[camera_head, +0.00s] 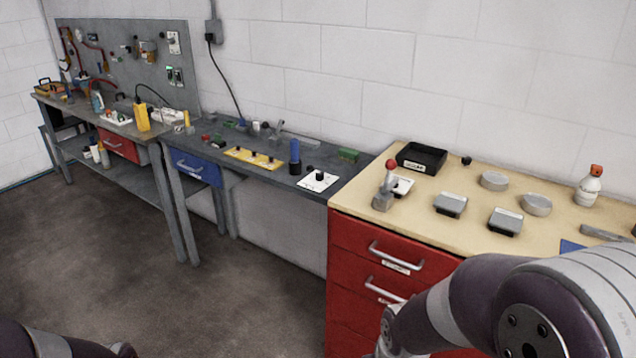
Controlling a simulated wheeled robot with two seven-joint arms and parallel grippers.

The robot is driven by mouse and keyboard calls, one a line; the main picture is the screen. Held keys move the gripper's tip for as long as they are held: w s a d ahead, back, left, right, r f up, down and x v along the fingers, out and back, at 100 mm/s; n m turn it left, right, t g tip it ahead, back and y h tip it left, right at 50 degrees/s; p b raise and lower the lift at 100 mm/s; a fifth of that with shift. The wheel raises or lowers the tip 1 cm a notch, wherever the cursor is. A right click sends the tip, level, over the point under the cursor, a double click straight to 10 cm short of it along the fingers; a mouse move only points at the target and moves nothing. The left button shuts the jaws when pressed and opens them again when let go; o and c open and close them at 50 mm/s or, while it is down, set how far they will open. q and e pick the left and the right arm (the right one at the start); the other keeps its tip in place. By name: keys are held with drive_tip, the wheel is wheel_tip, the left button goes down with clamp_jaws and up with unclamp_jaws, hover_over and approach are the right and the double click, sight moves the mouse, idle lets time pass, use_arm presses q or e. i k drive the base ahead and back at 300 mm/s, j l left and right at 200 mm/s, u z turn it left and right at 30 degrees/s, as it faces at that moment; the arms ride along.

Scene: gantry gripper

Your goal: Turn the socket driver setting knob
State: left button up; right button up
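A white plate (310,184) with a small black knob (320,175) lies on the grey bench, near its front right corner. It may be the socket driver setting knob; its marks are too small to read. A blue-handled tool (295,153) stands upright in a black base just left of the plate. My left arm shows only at the bottom left edge and my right arm at the bottom right. Neither gripper is in view, and both arms are well apart from the knob.
A yellow strip (254,158) with several black knobs lies left of the blue tool. A green block (348,155) lies behind the plate. The wooden-topped red cabinet (345,230) at right holds a red-knobbed lever (388,180) and a black tray (421,157). The floor at left is clear.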

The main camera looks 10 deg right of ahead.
sight(319, 175)
drive_tip(key=i+z, duration=0.2)
drive_tip(key=z, duration=0.25)
drive_tip(key=i+j+z, duration=0.15)
drive_tip(key=z, duration=0.3)
drive_tip(key=i+j+z, duration=0.15)
drive_tip(key=z, duration=0.3)
drive_tip(key=i+j+z, duration=0.1)
drive_tip(key=z, duration=0.35)
drive_tip(key=j, duration=0.1)
